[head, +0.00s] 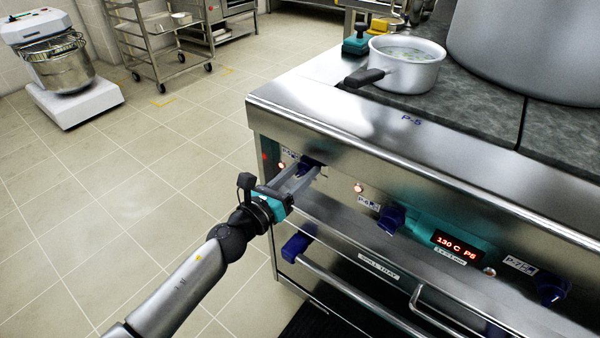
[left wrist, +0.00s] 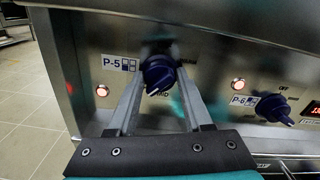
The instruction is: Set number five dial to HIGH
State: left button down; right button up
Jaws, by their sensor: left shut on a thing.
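The number five dial is a dark blue knob (left wrist: 158,74) on the steel front panel, beside a P-5 label (left wrist: 118,64). In the left wrist view its white pointer is tilted toward the lower left. My left gripper (head: 312,172) is at this dial with its two fingers on either side of it, shut on it. In the head view the fingers partly hide the dial (head: 309,161). The panel markings around the knob are mostly covered or too blurred to read. My right gripper is not in view.
A second blue dial (head: 391,219) with a P-6 label sits to the right, then a red display (head: 457,246) and a P-7 dial (head: 552,289). A handle rail (head: 350,290) runs below. A saucepan (head: 405,66) stands on the stove top.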

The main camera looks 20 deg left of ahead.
pick_arm(q)
jog(key=shift+c, duration=1.6)
grip_release()
jog(key=shift+s, duration=0.1)
jog(key=v, duration=1.5)
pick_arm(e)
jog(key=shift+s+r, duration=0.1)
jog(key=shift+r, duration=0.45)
pick_arm(q)
jog(key=shift+a, duration=0.1)
